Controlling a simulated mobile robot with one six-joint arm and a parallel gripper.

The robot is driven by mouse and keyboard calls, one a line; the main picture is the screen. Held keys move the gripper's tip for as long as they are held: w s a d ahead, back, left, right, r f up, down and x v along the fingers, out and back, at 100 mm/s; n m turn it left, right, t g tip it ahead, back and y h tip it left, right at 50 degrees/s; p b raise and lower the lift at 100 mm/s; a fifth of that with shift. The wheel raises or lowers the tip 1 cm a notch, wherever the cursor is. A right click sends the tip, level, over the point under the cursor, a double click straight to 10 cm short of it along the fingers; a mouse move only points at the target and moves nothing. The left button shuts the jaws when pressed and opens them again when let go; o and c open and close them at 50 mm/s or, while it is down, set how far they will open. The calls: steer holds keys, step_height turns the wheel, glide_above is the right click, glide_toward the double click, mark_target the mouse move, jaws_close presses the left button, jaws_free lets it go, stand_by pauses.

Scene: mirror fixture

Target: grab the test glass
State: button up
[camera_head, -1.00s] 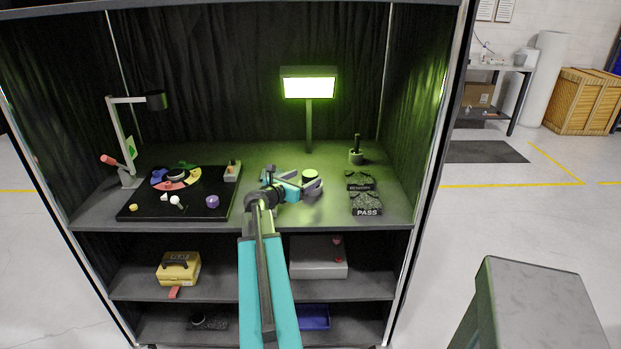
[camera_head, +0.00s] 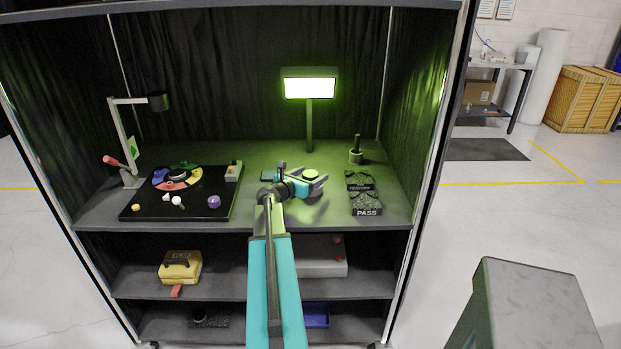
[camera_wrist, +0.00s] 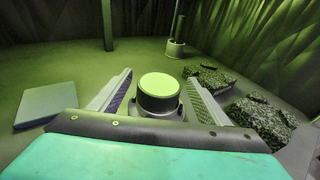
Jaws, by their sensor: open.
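The likely test glass (camera_wrist: 159,90) is a short round piece with a pale green lit top and a dark grey side. In the head view it (camera_head: 310,174) stands on the upper shelf in front of the lamp post. My gripper (camera_wrist: 160,78) is open, with one finger on each side of the round piece. A small gap shows on both sides in the wrist view. In the head view my gripper (camera_head: 314,179) reaches in low from the front. The lower part of the round piece is partly hidden by my gripper.
A lit lamp (camera_head: 310,88) stands behind. Dark speckled pads (camera_head: 367,204), one marked PASS, lie to the right, with a small round holder (camera_head: 356,157) behind them. A flat grey block (camera_wrist: 45,104) lies left of my gripper. A black board (camera_head: 150,207) with coloured parts is farther left.

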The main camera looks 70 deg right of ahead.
mark_target(311, 173)
steer(key=c, duration=1.4)
steer(key=shift+r, duration=0.1)
steer(key=shift+r+p, duration=1.35)
steer(key=shift+r, duration=0.25)
steer(key=shift+a+r, duration=0.1)
steer(key=shift+r, duration=0.15)
steer(key=s+f+p+v, duration=0.1)
steer(key=s+p+v, duration=0.1)
steer(key=v, duration=1.1)
steer(key=shift+s+a, duration=0.45)
steer(key=shift+s, duration=0.25)
steer(key=shift+f+p, duration=0.15)
steer(key=shift+p, duration=0.45)
